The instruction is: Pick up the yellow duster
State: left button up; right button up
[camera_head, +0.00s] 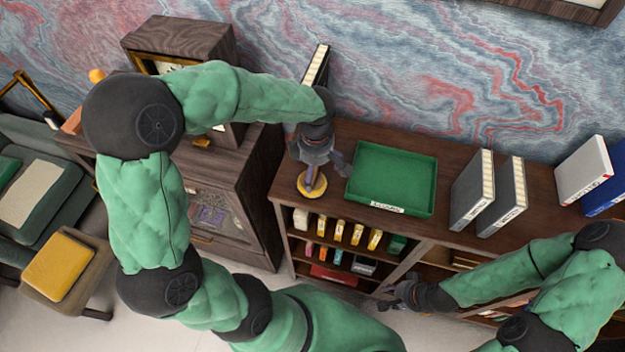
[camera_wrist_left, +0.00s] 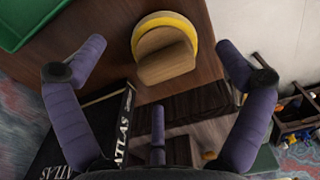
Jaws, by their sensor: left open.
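The yellow duster (camera_head: 312,187) rests near the left end of the dark wooden cabinet top, partly hidden by my left gripper in the head view. In the left wrist view the duster (camera_wrist_left: 165,50) shows a round yellow pad with a light wooden block on it. My left gripper (camera_head: 324,168) is above the duster, open and empty. In the left wrist view its purple fingers are spread, one on each side of the duster, and it is not gripped. My right gripper (camera_head: 392,295) hangs low in front of the cabinet, away from the duster; its fingers are too small to judge.
A green tray (camera_head: 392,178) lies just right of the duster. A black atlas (camera_wrist_left: 98,120) stands close to my left gripper. Dark binders (camera_head: 472,190) stand further right on the cabinet top (camera_head: 330,240). Shelves with small boxes are below.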

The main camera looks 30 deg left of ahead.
aim_at(313, 179)
pick_arm(q)
jog(key=f, duration=0.4)
jog(key=shift+s+a+f, duration=0.1)
jog(key=shift+s+a, duration=0.15)
jog(key=shift+a, duration=0.1)
jog(key=shift+w+f, duration=0.1)
jog(key=shift+f, duration=0.35)
jog(key=c, duration=1.1)
